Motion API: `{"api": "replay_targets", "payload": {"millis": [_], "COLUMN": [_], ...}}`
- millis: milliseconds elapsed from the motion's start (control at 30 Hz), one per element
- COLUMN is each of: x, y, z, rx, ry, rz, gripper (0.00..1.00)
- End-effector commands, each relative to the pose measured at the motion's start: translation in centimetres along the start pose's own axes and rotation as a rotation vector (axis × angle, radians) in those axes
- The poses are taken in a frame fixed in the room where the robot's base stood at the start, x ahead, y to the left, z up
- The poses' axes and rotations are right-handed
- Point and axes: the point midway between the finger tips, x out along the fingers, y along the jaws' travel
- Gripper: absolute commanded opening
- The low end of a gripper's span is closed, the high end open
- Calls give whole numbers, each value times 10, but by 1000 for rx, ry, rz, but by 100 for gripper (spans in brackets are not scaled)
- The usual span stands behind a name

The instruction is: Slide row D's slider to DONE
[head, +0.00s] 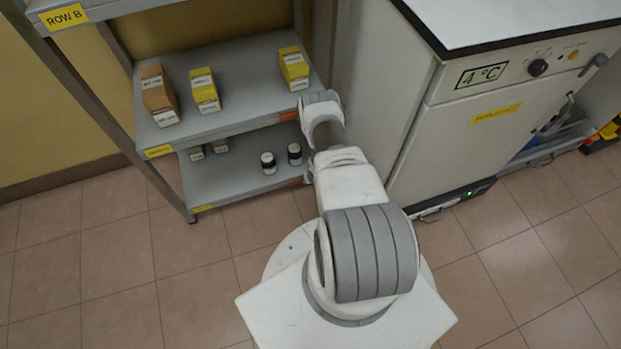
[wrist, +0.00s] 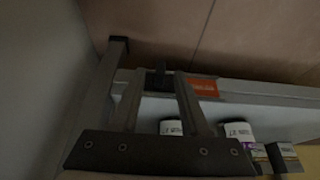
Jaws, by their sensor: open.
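In the wrist view my gripper (wrist: 159,78) is open, its two fingers reaching toward the front edge of a grey shelf (wrist: 260,92). A small dark block (wrist: 160,76), which looks like the slider's knob, sits between the fingertips; I cannot tell whether they touch it. An orange label (wrist: 202,86) is just right of it, its text too blurred to read. In the head view the lowest shelf (head: 235,187) has an orange patch (head: 295,182) at its right front end. My gripper is hidden behind my arm there.
The middle shelf (head: 225,125) holds boxes. A white cabinet (head: 410,120) marked 4 °C stands close on the right. Floor at left is clear.

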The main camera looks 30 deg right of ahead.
Motion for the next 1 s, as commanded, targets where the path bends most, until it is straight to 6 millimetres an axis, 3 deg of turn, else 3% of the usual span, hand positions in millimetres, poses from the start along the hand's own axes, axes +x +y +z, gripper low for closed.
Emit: {"api": "replay_targets", "payload": {"millis": [200,467,1000], "x": [0,0,0], "y": [0,0,0], "z": [0,0,-1], "rx": [0,0,0], "ry": [0,0,1], "rz": [0,0,0], "gripper": [45,0,0]}}
